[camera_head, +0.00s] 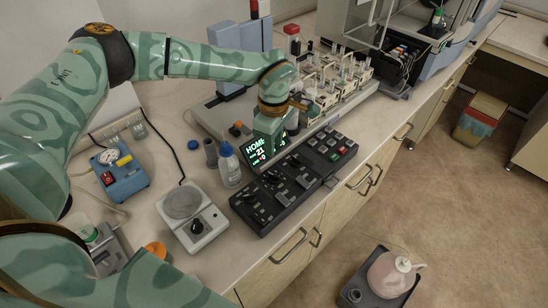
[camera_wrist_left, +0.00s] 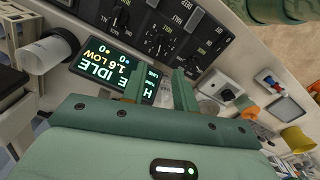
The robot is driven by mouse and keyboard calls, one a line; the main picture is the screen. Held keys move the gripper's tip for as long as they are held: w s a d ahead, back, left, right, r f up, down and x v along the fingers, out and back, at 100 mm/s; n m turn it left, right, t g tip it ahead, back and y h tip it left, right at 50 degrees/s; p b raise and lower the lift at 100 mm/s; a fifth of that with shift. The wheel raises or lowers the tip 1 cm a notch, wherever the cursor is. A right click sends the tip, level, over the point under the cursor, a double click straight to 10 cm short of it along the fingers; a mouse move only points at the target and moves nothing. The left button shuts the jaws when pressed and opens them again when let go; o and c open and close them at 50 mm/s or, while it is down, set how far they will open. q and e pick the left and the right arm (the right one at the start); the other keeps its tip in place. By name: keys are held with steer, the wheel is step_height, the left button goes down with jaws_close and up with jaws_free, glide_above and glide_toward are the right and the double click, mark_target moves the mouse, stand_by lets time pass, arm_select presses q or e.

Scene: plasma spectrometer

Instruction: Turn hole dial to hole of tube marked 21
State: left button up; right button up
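A long black control panel (camera_head: 292,182) lies on the bench with several dials and switches. I cannot tell which is the hole dial. A small display (camera_head: 262,149) behind it shows "HOME" and "21". In the left wrist view the panel (camera_wrist_left: 172,28) is at the top, with black dials such as one dial (camera_wrist_left: 157,43), and the display (camera_wrist_left: 107,62) shows "IDLE" and "LOW". My left gripper (camera_head: 271,128) is above and behind the display, apart from the dials. In the wrist view its fingers (camera_wrist_left: 160,80) are apart with nothing held. My right gripper is not in view.
A rack of tubes (camera_head: 340,85) stands behind the panel; its tube marks are too small to read. A white bottle (camera_head: 229,165), a stirrer plate (camera_head: 184,201) and a blue pump (camera_head: 122,178) stand to the left. The bench's front edge runs along the panel.

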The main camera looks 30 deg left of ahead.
arm_select(q)
step_height(320, 180, up, 5)
steer(key=shift+f, duration=0.2)
steer(key=shift+f, duration=0.1)
stand_by(0.4)
